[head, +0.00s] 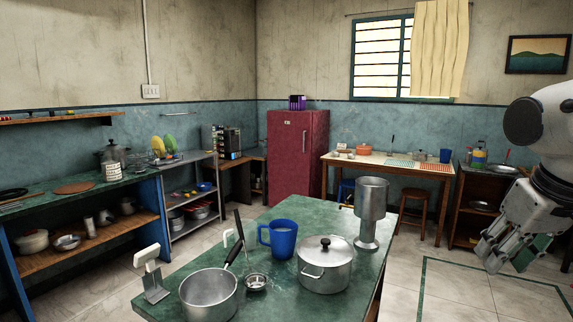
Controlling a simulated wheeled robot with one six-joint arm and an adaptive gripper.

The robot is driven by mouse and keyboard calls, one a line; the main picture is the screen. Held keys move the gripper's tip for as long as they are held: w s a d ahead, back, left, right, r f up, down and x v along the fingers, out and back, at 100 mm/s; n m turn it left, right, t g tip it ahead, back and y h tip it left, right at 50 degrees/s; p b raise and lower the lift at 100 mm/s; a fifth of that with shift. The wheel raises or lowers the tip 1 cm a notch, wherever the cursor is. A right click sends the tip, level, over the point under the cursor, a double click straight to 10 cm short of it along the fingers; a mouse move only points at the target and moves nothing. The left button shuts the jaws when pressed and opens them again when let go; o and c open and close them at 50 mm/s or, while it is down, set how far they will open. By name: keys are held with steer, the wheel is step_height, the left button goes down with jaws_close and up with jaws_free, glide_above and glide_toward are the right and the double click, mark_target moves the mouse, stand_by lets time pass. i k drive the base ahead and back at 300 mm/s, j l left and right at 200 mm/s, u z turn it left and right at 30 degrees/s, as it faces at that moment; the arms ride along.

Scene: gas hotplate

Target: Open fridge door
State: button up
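The fridge (298,158) is dark red and stands upright against the far wall, left of the window. Its door (290,165) looks shut, with a slim vertical handle (304,142) on the front, toward the right side. My gripper (508,258) hangs at the right edge, pointing down, far from the fridge. Its fingers look spread apart, with nothing seen held between them. The fridge's lower right part is partly hidden by things in front.
A green-topped table (245,245) with a blue mug (280,239), lidded pot (325,266) and saucepan (208,293) stands between me and the fridge. A wooden table (385,164) and stool (416,207) stand to its right. Tiled floor (440,285) is clear at lower right.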

mark_target(289, 134)
steer(key=k+l+z, duration=0.1)
steer(key=k+z, duration=0.15)
steer(key=k, duration=0.4)
steer(key=i+l+z, duration=0.15)
steer(key=z, duration=0.3)
steer(key=i+z, duration=0.45)
steer(key=i, duration=1.05)
steer(key=i+u, duration=0.15)
steer(key=i, duration=1.9)
steer(key=i+l+u, duration=0.1)
steer(key=i, duration=0.95)
steer(key=i+j+u, duration=0.1)
steer(key=i+u, duration=0.75)
steer(key=i+l+u, duration=0.25)
steer(key=i+u, duration=0.15)
steer(key=i+j+u, duration=0.15)
steer(key=i+u, duration=0.3)
steer(key=i, duration=0.2)
steer(key=i+u, duration=0.45)
steer(key=i, duration=0.15)
steer(key=i+j, duration=0.1)
steer(key=i, duration=1.65)
steer(key=i+z, duration=0.15)
steer(key=z, duration=0.85)
